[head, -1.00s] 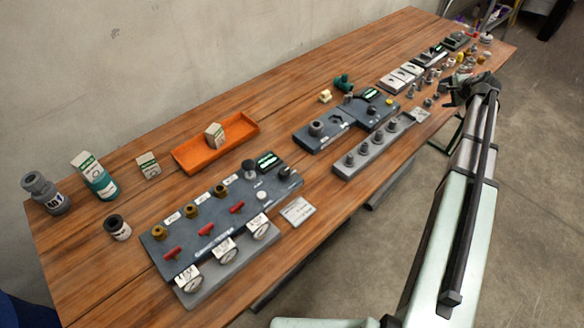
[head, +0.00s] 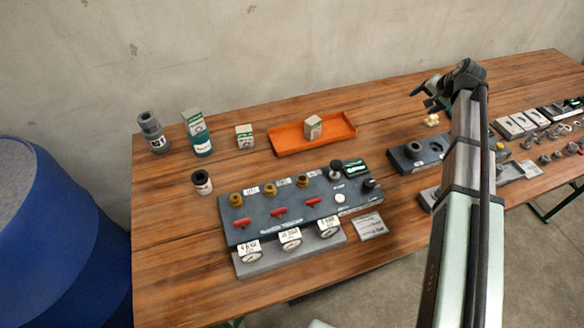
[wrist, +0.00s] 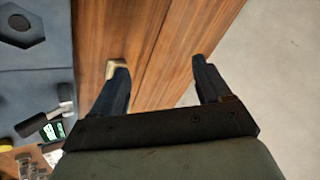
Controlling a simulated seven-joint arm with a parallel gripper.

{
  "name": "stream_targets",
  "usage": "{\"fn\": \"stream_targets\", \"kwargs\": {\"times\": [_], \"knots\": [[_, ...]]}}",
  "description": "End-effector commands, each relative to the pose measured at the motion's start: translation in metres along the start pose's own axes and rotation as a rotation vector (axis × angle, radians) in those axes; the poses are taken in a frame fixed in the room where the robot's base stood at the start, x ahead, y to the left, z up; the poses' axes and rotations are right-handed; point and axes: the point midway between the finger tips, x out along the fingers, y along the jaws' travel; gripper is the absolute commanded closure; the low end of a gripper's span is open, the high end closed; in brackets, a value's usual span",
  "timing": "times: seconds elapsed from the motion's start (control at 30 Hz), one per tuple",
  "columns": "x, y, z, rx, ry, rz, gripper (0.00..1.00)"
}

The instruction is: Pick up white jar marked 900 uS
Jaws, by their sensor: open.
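A small white jar with a black cap (head: 202,182) stands upright on the left part of the wooden table, left of the valve panel. Its label is too small to read, so I cannot confirm the 900 uS marking. My gripper (head: 424,97) is above the table's back right area, far to the right of the jar. In the wrist view, my gripper (wrist: 158,65) is open, with nothing between its fingers. The jar is not in the wrist view.
Behind the jar stand a grey bottle (head: 152,132), a teal bottle with a box (head: 198,135) and a small carton (head: 244,136). An orange tray (head: 345,138) holds another carton. The valve panel (head: 240,221) is close on the jar's right. A blue barrel (head: 60,240) stands left of the table.

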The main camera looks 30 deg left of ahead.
Motion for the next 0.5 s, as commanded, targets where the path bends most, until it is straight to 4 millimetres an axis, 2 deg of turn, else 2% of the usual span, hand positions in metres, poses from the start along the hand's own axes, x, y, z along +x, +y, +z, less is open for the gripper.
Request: {"fn": "stream_targets", "kwargs": {"times": [0.03, 0.1, 0.27, 0.5], "knots": [[0.005, -0.023, 0.016, -0.055, -0.026, 0.001, 0.23], [0.011, -0.05, 0.035, -0.125, -0.058, 0.004, 0.23], [0.022, -0.106, 0.084, -0.289, -0.13, 0.011, 0.23], [0.029, -0.182, 0.163, -0.535, -0.233, 0.02, 0.23]]}}
